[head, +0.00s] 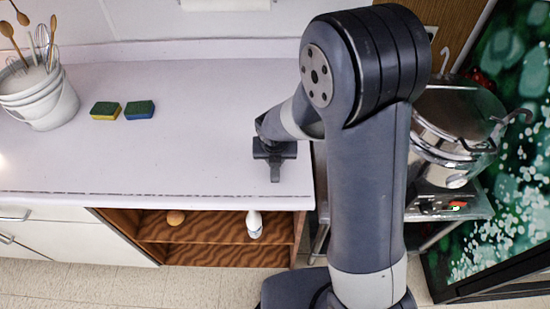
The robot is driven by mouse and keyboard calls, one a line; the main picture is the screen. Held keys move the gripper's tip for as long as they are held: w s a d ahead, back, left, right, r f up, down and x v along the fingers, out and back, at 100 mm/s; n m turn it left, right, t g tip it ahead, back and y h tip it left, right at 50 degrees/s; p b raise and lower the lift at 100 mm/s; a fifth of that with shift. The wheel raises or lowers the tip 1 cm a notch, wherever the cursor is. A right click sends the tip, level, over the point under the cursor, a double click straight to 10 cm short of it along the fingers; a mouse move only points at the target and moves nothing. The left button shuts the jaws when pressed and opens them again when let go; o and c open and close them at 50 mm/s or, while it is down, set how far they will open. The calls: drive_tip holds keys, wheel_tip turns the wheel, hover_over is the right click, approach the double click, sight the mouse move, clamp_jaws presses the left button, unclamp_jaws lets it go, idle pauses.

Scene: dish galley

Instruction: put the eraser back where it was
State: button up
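I cannot make out anything that is clearly an eraser. Two small blocks lie side by side on the white counter (190,95) at the left: a green and yellow block (105,110) and a green and blue block (140,110). They look like sponges. My gripper (275,172) points down over the counter's front right part, well to the right of and nearer than the blocks. Its fingertips show as one narrow dark shape, so its opening and anything between them cannot be told.
A white bucket (45,100) with whisks and wooden spoons stands at the counter's left. A metal pot (450,130) stands at right. The counter's middle is clear.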

drive_tip(key=shift+f, duration=0.3)
drive_tip(key=o, duration=0.9)
drive_tip(key=shift+o, duration=0.2)
drive_tip(key=v, duration=1.2)
drive_tip(key=shift+f, duration=0.1)
